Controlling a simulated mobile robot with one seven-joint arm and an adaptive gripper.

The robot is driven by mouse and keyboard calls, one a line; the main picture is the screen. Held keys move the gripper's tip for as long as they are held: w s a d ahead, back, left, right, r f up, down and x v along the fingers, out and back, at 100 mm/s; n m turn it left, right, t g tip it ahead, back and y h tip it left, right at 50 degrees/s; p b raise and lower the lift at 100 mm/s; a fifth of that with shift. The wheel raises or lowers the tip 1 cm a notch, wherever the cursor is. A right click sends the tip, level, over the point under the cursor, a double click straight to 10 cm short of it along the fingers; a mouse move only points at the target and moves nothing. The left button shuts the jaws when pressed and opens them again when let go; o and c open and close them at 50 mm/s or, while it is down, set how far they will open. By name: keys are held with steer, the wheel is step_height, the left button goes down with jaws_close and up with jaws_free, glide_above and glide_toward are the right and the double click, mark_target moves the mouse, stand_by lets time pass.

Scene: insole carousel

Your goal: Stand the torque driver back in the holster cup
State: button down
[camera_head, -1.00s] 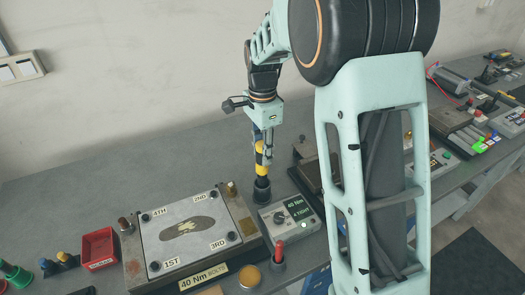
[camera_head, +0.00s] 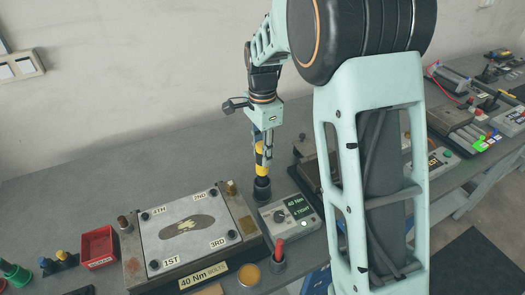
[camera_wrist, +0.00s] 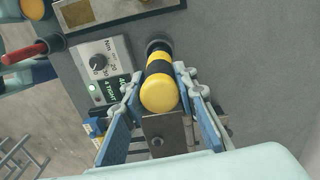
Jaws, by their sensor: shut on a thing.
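The torque driver (camera_head: 261,171) has a yellow and black banded handle and stands upright. My gripper (camera_head: 264,146) is shut on its upper part. The driver's lower end is at the dark holster cup (camera_head: 262,190) and appears to be inside its mouth. In the wrist view, the yellow end of the driver (camera_wrist: 159,95) points at the camera between the blue fingers of my gripper (camera_wrist: 160,82), and the dark cup (camera_wrist: 158,45) shows behind it. The depth of the driver in the cup is hidden.
A grey control box (camera_head: 290,213) reading 40 Nm stands close right of the cup. The fixture plate (camera_head: 187,228) with numbered bolts is to the left. A red-handled tool (camera_head: 278,248) stands in front. A red bin (camera_head: 98,246) is further left. Bare bench lies behind the cup.

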mark_target(262, 167)
steer(key=shift+f+b, duration=1.7)
steer(key=shift+f, duration=1.15)
steer(key=c, duration=1.5)
jaws_free()
steer(key=shift+o, duration=0.2)
step_height(262, 167, up, 12)
steer(key=shift+r, duration=0.1)
